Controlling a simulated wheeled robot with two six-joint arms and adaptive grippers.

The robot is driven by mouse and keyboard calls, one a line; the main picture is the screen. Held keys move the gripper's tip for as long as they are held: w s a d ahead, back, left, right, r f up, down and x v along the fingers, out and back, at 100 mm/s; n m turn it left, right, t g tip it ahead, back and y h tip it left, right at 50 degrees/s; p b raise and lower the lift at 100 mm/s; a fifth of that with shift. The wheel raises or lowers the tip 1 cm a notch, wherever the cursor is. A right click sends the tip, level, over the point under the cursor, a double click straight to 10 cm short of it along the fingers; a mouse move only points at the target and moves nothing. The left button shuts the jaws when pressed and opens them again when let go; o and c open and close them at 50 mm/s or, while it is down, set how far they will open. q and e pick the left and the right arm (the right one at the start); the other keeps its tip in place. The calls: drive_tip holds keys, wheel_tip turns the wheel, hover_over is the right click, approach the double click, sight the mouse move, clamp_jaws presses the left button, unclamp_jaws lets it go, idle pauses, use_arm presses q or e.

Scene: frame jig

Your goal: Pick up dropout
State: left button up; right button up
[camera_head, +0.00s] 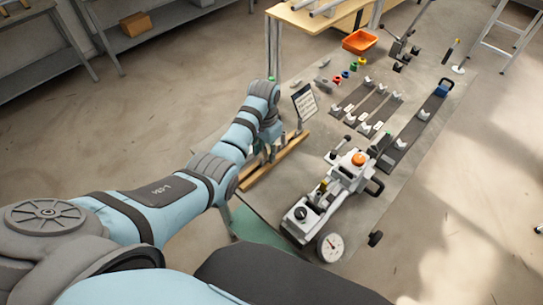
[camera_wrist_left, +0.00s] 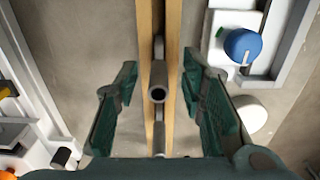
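My left gripper (camera_head: 264,150) is over the wooden rack (camera_head: 280,158), pointing down. In the left wrist view its two green fingers (camera_wrist_left: 158,78) are open and wide apart. Between them, two parallel wooden rails (camera_wrist_left: 173,60) run away from me. A small grey metal part with a round hollow end (camera_wrist_left: 157,93) shows in the gap between the rails, between my fingers and apart from both. I take it to be the dropout, but its full shape is hidden. My right gripper is in neither view.
A white and grey jig fixture (camera_head: 336,190) with a round dial (camera_head: 331,247) stands on the grey table, right of the rack. Long rails with white clamps (camera_head: 373,110) lie behind it. An orange bin (camera_head: 359,42) and a sign (camera_head: 304,102) stand further back.

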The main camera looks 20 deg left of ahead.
use_arm(q)
drive_tip(key=shift+s+r, duration=0.2)
drive_tip(key=shift+s, duration=0.2)
drive_tip(key=c, duration=0.4)
drive_tip(key=shift+w+f, duration=0.1)
drive_tip(key=shift+c, duration=1.3)
drive_tip(key=shift+w, duration=0.15)
clamp_jaws()
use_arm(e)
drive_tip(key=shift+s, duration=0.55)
